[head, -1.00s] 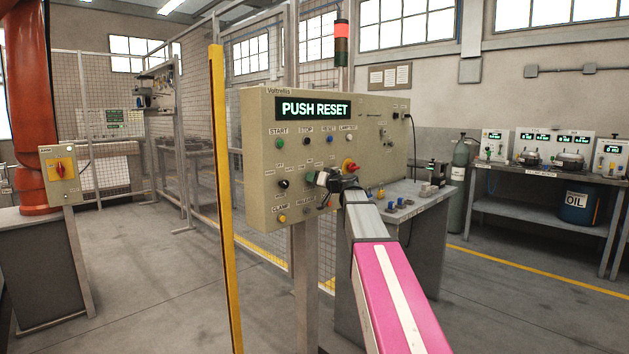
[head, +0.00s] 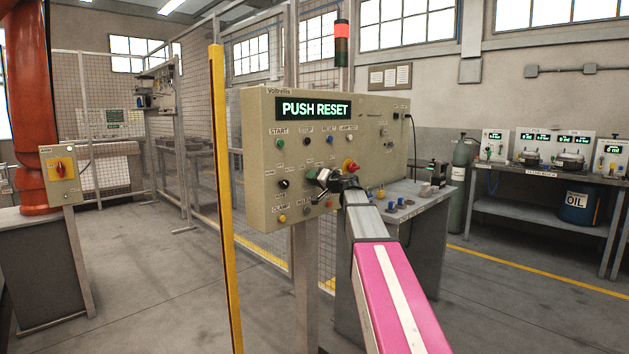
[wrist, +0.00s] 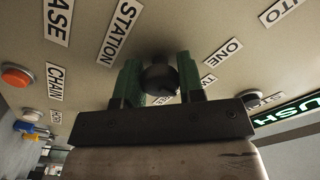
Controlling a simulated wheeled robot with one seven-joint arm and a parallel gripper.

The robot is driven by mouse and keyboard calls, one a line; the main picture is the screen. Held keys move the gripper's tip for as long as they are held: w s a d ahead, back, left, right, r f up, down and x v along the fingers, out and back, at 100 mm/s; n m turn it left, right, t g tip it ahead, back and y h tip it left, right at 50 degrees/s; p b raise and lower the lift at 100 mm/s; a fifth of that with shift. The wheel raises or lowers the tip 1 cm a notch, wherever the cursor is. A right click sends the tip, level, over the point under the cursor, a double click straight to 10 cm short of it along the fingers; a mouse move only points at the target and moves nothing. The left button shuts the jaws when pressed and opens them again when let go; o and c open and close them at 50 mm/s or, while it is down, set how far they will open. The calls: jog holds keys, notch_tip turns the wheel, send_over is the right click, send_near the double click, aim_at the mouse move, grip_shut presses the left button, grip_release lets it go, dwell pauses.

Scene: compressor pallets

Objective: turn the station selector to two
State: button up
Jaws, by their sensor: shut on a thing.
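The station selector is a dark round knob (wrist: 160,78) on the beige control panel (head: 262,160), beside a STATION label (wrist: 120,32) in the wrist view. My gripper (wrist: 159,84) has its two green fingers on either side of the knob, shut on it. A ONE label (wrist: 222,52) shows beyond the fingers, and another label near it is partly hidden by a finger. I cannot tell which position the knob points to. In the head view my gripper (head: 325,181) is at the lower middle of the panel and hides the knob.
The panel display (head: 313,109) reads PUSH RESET. A yellow post (head: 222,200) stands to the left. A bench (head: 425,205) is behind my arm on the right.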

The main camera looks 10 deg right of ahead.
jog(key=o, duration=0.9)
jog(key=v, duration=1.1)
jog(key=shift+w, duration=0.1)
jog(key=s+a+f+g+h, duration=0.1)
jog(key=s+a+f+g, duration=0.15)
jog(key=f, duration=0.75)
jog(key=s+a+f+n+g+h, duration=0.1)
jog(key=s+a+f+g+h, duration=0.2)
jog(key=f, duration=0.6)
jog(key=s+a+f+g, duration=0.2)
jog(key=s+f, duration=0.3)
jog(key=f, duration=0.5)
jog(key=s+f+g+h, duration=0.2)
jog(key=s+f, duration=0.4)
jog(key=s+d+f+g+h, duration=0.1)
jog(key=s+f+g+h, duration=0.1)
jog(key=s+f, duration=0.4)
jog(key=s+f+g+h, duration=0.2)
jog(key=s+f+g, duration=0.1)
jog(key=s+f, duration=0.3)
jog(key=shift+s+d+f+n+h, duration=0.15)
jog(key=shift+f+n, duration=0.05)
jog(key=shift+f, duration=0.2)
jog(key=shift+s+d+f+n+h, duration=0.15)
jog(key=shift+f+n, duration=0.05)
jog(key=shift+f, duration=0.2)
